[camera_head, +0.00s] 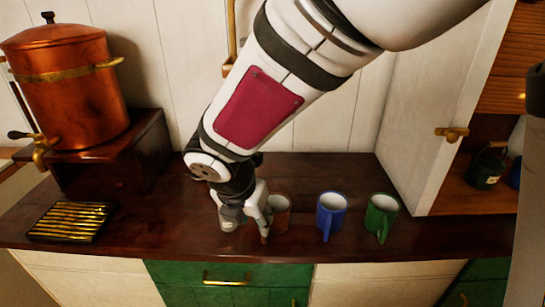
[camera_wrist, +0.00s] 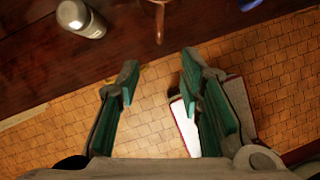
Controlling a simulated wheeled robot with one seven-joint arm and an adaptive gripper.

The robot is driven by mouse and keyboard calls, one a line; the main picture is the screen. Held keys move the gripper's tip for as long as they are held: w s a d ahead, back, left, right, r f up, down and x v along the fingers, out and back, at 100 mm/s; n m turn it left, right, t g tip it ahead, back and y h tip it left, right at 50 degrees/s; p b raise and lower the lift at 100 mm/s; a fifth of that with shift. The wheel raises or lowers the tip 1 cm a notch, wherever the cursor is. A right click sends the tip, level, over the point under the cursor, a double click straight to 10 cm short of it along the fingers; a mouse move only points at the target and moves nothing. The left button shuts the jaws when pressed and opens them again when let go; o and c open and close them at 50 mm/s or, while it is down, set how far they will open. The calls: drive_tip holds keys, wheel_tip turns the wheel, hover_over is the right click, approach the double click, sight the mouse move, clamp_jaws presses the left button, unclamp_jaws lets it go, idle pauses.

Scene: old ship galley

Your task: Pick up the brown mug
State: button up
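The brown mug (camera_head: 282,212) stands on the dark wooden counter in the head view, left of the blue mug. My gripper (camera_head: 247,218) is low over the counter at its left side and hides part of it. In the wrist view, a thin brown piece (camera_wrist: 159,20), apparently the mug's handle, shows at the top, beyond the fingertips. My gripper (camera_wrist: 159,70) is open there, its two teal-padded fingers apart with nothing between them. Whether a finger touches the mug cannot be told.
A blue mug (camera_head: 331,214) and green mug (camera_head: 381,215) stand to the right. A grey-white cylinder (camera_wrist: 82,18) stands close left of the handle. A brass-slatted tray (camera_head: 70,222) and copper urn (camera_head: 68,85) are left. A cabinet door (camera_head: 436,100) bounds the right.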

drive_tip(key=x, duration=0.5)
drive_tip(key=w+b+x, duration=0.1)
drive_tip(key=x, duration=0.4)
drive_tip(key=shift+d+r, duration=0.15)
drive_tip(key=shift+r, duration=0.1)
drive_tip(key=shift+w+d+f, duration=0.1)
drive_tip(key=shift+w+f, duration=0.15)
drive_tip(key=shift+f, duration=0.35)
drive_tip(key=shift+c, duration=0.3)
clamp_jaws()
